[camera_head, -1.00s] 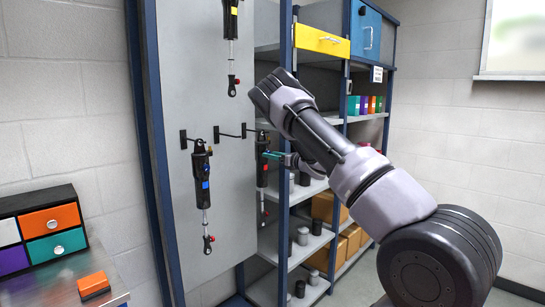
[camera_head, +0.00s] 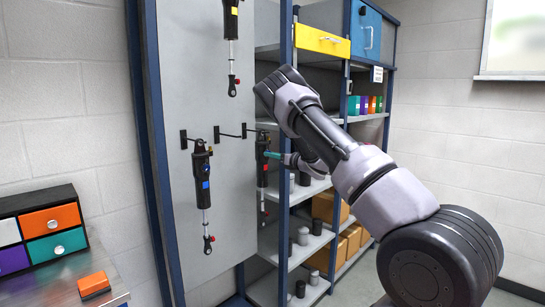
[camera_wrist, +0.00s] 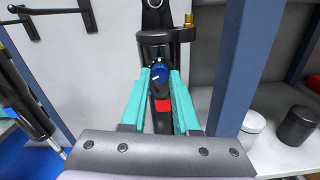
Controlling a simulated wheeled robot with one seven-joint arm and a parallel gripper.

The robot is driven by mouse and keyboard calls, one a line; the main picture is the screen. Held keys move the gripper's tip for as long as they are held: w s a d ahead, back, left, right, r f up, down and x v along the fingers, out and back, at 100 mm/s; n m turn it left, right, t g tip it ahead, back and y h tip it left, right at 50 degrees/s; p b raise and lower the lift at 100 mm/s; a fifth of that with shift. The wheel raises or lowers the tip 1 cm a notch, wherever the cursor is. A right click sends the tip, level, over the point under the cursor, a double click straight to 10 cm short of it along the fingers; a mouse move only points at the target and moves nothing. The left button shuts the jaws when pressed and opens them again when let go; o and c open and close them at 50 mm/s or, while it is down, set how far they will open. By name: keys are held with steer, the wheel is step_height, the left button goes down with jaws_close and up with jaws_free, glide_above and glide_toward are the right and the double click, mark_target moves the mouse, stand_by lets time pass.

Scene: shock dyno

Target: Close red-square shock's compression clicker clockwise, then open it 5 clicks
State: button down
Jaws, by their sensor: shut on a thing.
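In the head view my gripper (camera_head: 273,155) reaches the shock from the right.
A blue-marked shock (camera_head: 203,175) hangs to the left, and a yellow-marked shock (camera_head: 232,45) hangs above. A blue post (camera_wrist: 255,55) stands close to the right of the gripper. Shelves with canisters (camera_wrist: 297,125) are behind it.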

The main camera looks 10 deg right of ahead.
steer(key=m, duration=2.2)
steer(key=shift+s+r, duration=0.1)
steer(key=shift+m, duration=0.4)
steer(key=c, duration=0.7)
jaws_free()
steer(key=shift+o, duration=0.2)
steer(key=v, duration=1)
steer(key=shift+s+d, duration=0.2)
steer(key=shift+s, duration=0.1)
